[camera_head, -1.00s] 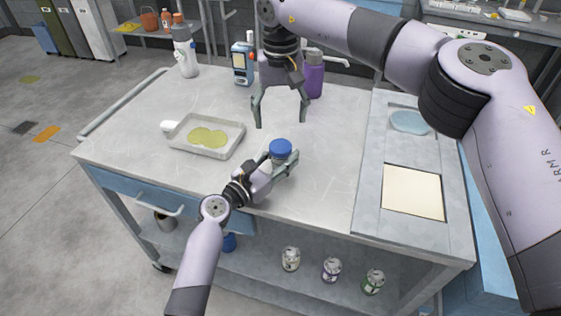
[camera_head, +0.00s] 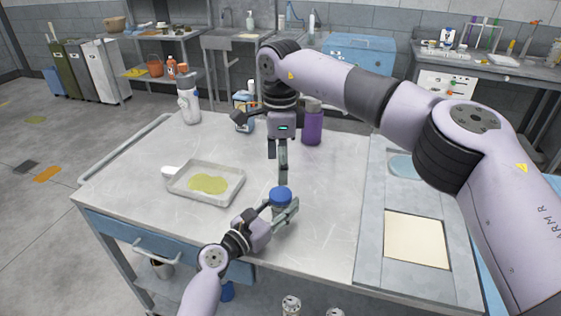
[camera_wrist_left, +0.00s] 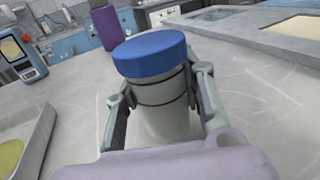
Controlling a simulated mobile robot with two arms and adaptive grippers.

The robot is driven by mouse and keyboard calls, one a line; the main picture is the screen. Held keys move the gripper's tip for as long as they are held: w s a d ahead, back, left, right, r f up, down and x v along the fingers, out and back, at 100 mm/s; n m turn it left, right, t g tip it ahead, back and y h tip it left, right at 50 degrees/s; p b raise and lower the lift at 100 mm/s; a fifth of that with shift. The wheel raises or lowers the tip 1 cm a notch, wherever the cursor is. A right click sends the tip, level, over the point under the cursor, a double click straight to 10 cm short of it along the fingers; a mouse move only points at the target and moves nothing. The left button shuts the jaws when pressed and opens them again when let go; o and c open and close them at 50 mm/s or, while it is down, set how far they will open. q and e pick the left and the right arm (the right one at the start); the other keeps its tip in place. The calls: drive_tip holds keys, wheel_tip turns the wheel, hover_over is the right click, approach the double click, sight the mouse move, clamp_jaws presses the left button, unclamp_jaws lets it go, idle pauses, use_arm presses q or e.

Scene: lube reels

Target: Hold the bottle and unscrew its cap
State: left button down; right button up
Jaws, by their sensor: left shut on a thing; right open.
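The bottle (camera_wrist_left: 163,106) is a pale jar with dark bands and a blue cap (camera_wrist_left: 150,53). It stands upright on the cart top, and its cap (camera_head: 281,194) also shows in the head view. My left gripper (camera_head: 283,211) is shut around the bottle's body below the cap, with one finger on each side in the left wrist view. The cap sits on the bottle. My right gripper (camera_head: 277,162) is open and empty, pointing down above and behind the bottle. Its fingers are seen nearly edge-on, so the gap is hard to see.
A tray with a yellow-green puddle (camera_head: 208,183) lies left of the bottle. A purple bottle (camera_head: 312,124), a white bottle (camera_head: 189,103) and a blue device (camera_head: 244,103) stand at the back. A panel with a cream pad (camera_head: 416,240) is at right.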

sight(280, 193)
drive_tip(key=m, duration=1.6)
drive_tip(key=shift+m, duration=0.4)
drive_tip(key=m, duration=0.3)
drive_tip(key=shift+m, duration=0.3)
drive_tip(key=m, duration=0.3)
drive_tip(key=shift+m, duration=0.4)
drive_tip(key=m, duration=0.3)
drive_tip(key=shift+m, duration=0.3)
drive_tip(key=m, duration=0.3)
drive_tip(key=shift+m, duration=0.4)
drive_tip(key=shift+f, duration=4.05)
drive_tip(key=shift+c, duration=0.6)
